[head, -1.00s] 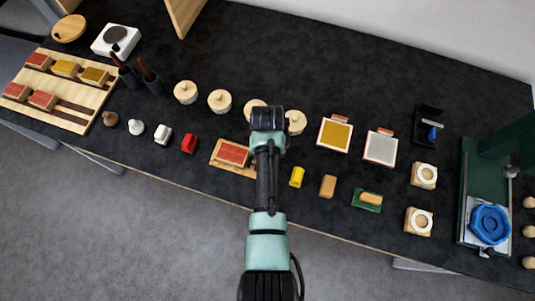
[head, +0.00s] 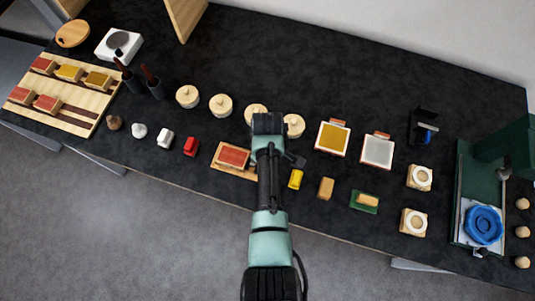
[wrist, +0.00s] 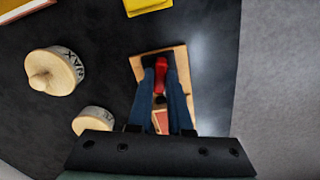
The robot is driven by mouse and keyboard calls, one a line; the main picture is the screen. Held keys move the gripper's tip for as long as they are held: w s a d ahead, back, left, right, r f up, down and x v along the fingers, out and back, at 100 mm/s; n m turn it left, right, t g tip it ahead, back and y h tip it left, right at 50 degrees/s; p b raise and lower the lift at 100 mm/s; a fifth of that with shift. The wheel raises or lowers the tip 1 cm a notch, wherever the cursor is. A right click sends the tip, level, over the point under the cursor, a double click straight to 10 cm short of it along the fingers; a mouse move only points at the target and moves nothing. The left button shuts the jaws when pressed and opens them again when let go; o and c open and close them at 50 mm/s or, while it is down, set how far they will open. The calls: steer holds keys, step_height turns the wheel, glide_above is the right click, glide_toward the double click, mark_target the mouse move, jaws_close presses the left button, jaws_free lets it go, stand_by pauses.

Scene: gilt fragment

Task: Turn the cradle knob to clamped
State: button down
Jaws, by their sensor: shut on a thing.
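The cradle is a wooden board (head: 236,172) with a red-topped block (head: 233,155) on it, near the table's front edge in the head view. In the wrist view the cradle board (wrist: 181,58) lies under my fingers, and its red knob (wrist: 158,66) shows between and beside the fingertips. My gripper (wrist: 160,72) points down and is shut on the red knob. Part of the red block shows lower down between the fingers. In the head view my arm covers the knob and fingertips. The knob's markings cannot be read.
Several round lidded jars (head: 221,105) stand behind the cradle; one in the wrist view (wrist: 55,71) is labelled WAX. The table's front edge and grey floor are close by.

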steer(key=shift+w+n, duration=0.1)
steer(key=shift+n, duration=1.5)
steer(key=c, duration=0.8)
jaws_free()
steer(key=shift+c, duration=0.2)
step_height(320, 180, up, 13)
steer(key=shift+b, duration=0.4)
